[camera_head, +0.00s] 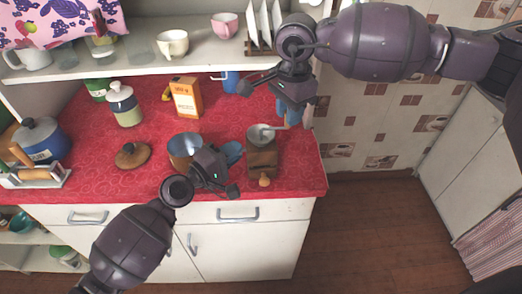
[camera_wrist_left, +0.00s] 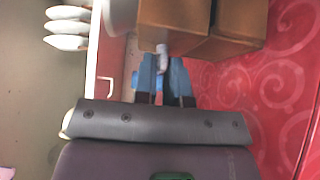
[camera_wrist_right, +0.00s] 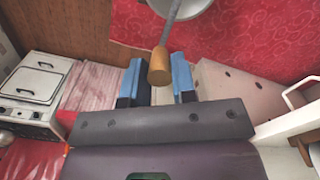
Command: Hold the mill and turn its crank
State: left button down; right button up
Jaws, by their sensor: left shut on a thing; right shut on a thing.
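The mill has a brown wooden body (camera_head: 261,160) with a metal bowl (camera_head: 256,135) on top, and stands near the right end of the red counter. A small wooden knob (camera_head: 264,181) sticks out at its front. My right gripper (camera_head: 300,115) is shut on the crank's wooden knob (camera_wrist_right: 160,68), at the end of the grey crank arm (camera_wrist_right: 173,22), right of the bowl.
A metal bowl (camera_head: 183,147) stands left of the mill, close to my left gripper. A round wooden lid (camera_head: 132,155), an orange box (camera_head: 186,97) and a lidded jar (camera_head: 124,105) are further left. Cups and plates stand on the shelf (camera_head: 196,52) behind. The counter ends just right of the mill.

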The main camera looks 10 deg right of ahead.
jog(key=o, duration=0.7)
jog(key=shift+c, duration=0.2)
jog(key=shift+r, duration=0.15)
jog(key=shift+r, duration=3.35)
